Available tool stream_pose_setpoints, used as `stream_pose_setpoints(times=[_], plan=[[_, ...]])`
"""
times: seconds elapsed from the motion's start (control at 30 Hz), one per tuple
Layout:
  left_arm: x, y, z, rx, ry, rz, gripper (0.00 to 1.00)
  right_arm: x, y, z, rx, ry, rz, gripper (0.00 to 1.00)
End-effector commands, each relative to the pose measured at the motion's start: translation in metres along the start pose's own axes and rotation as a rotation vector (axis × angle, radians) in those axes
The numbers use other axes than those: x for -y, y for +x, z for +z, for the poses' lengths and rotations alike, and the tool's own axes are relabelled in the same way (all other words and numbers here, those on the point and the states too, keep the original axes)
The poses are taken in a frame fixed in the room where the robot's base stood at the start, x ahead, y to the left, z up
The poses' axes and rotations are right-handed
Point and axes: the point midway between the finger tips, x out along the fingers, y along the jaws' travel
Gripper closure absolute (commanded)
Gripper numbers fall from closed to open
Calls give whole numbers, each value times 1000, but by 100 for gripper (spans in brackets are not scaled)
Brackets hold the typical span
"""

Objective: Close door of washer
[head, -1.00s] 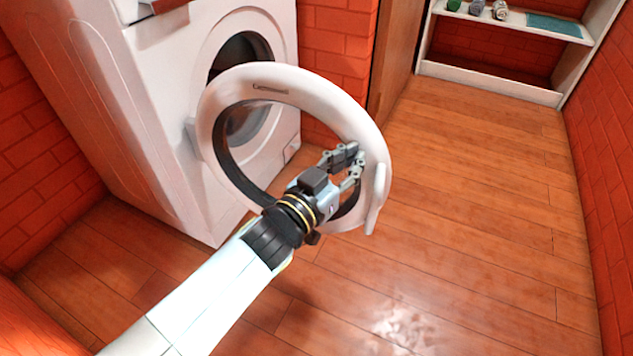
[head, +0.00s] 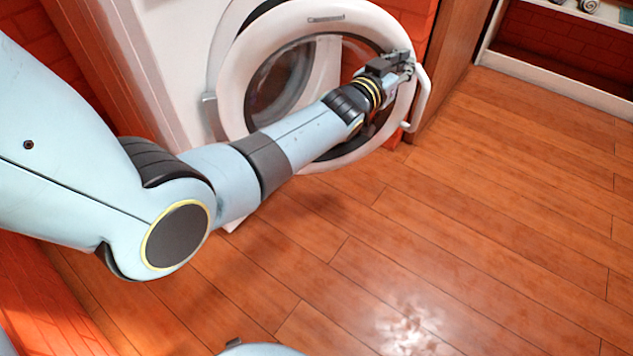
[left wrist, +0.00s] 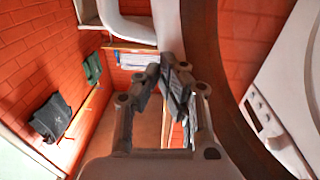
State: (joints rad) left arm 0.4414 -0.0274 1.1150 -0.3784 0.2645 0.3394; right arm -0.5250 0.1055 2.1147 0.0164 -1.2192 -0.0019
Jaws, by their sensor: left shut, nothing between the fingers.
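The washer (head: 165,60) is white and stands at the upper left in the head view. Its round door (head: 236,100), a white ring with a dark inner rim, hangs partly open on its left-side hinge. The door's white handle (head: 422,95) is on its right edge. My left gripper (head: 402,66) is at the inner right side of the ring, close to the rim near the handle; contact is unclear. Its fingers, also in the left wrist view (left wrist: 168,85), are shut and empty. The washer front (left wrist: 262,110) shows at right there. My right gripper is out of view.
A white shelf (head: 555,85) stands at the upper right against red brick. A wooden panel (head: 460,55) is just right of the door. The wooden floor (head: 470,220) in front is clear. My left arm crosses the view from the left.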

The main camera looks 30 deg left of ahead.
Motion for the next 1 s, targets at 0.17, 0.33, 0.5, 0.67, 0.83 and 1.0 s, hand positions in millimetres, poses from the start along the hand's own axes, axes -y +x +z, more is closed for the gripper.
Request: stream_pose_setpoints(times=[0.17, 0.33, 0.5, 0.67, 0.83, 1.0], plan=[[53, 43, 5, 3, 6, -2, 100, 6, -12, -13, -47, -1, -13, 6], [96, 68, 5, 3, 4, -2, 100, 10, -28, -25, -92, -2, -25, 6], [135, 86, 5, 3, -3, -98, 100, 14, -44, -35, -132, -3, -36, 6], [174, 99, 4, 3, -2, -204, 100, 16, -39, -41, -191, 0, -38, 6], [210, 107, 3, 3, -1, -299, 100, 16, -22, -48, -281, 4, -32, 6], [235, 110, 2, 3, 0, -365, 100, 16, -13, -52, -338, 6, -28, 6]])
